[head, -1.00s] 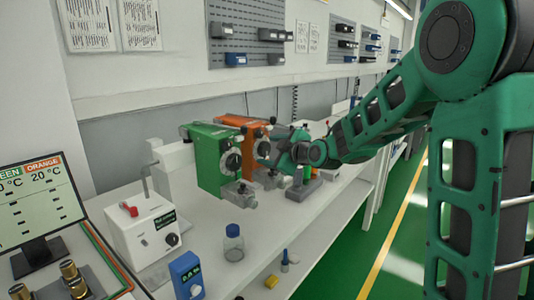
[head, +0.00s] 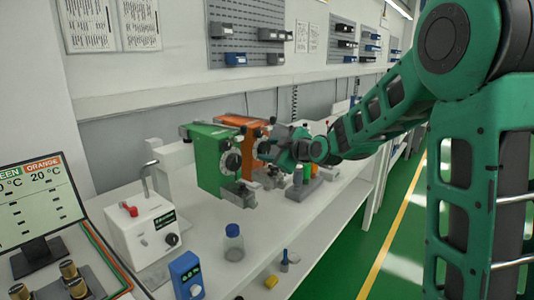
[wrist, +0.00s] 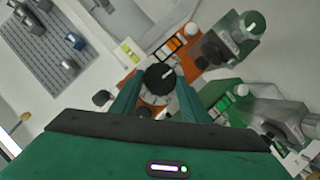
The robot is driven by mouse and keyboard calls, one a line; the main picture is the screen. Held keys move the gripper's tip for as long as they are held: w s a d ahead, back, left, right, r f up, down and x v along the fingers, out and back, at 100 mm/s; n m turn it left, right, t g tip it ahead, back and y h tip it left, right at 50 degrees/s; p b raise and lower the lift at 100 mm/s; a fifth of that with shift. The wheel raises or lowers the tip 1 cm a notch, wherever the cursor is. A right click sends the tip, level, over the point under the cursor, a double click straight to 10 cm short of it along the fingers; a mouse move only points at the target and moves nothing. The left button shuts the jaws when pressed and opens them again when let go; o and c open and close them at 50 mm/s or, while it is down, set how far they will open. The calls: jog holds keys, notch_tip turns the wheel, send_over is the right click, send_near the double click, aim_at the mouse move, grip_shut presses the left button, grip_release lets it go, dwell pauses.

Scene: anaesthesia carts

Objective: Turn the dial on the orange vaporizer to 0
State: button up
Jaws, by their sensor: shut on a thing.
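The orange vaporizer (head: 243,122) stands on the white bench behind the green vaporizer (head: 206,158), which hides much of its side. In the wrist view, its dial (wrist: 159,76) is black with a white mark, in front of a pale scale ring on the orange body (wrist: 128,84). My gripper (wrist: 158,90) is shut on this dial, with one green finger on each side of it. I cannot read the scale numbers. In the head view, my gripper (head: 268,151) reaches the front of the orange vaporizer from the right and covers its dial.
The green vaporizer's dial (head: 233,161) is close to my gripper's left. A white box with a red switch (head: 140,228), a blue-capped bottle (head: 233,243) and a blue box (head: 186,275) stand nearer on the bench. A screen (head: 35,205) is at left.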

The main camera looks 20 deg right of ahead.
jog(key=m, duration=0.1)
jog(key=m+g+y, duration=0.1)
jog(key=shift+w+d+m+g, duration=0.15)
jog(key=shift+d+m+g, duration=0.05)
jog(key=shift+m+g, duration=0.1)
jog(key=shift+w+d+m+g+y, duration=0.1)
jog(key=shift+d+m+g+y, duration=0.05)
jog(key=shift+m+g+y, duration=0.8)
jog(key=m+y, duration=0.1)
jog(key=m, duration=0.1)
jog(key=shift+w+d+m+g+y, duration=0.15)
jog(key=shift+d+m+g+y, duration=0.1)
jog(key=shift+m+g+y, duration=0.1)
jog(key=m+y, duration=0.2)
jog(key=shift+w+d+f+m+g, duration=0.1)
jog(key=shift+w+d+m+g, duration=0.05)
jog(key=shift+m+g, duration=0.25)
jog(key=m+y, duration=0.2)
jog(key=shift+d+f+m, duration=0.15)
jog(key=shift+m, duration=0.15)
jog(key=m, duration=0.1)
jog(key=m+y, duration=0.1)
jog(key=shift+w+f+m+y, duration=0.15)
jog(key=shift+m+y, duration=0.15)
jog(key=m+y, duration=0.1)
jog(key=m, duration=0.2)
jog(key=shift+f, duration=0.2)
jog(key=shift+f+m+t+y, duration=0.25)
jog(key=shift+m+t+y, duration=0.4)
jog(key=shift+m, duration=0.95)
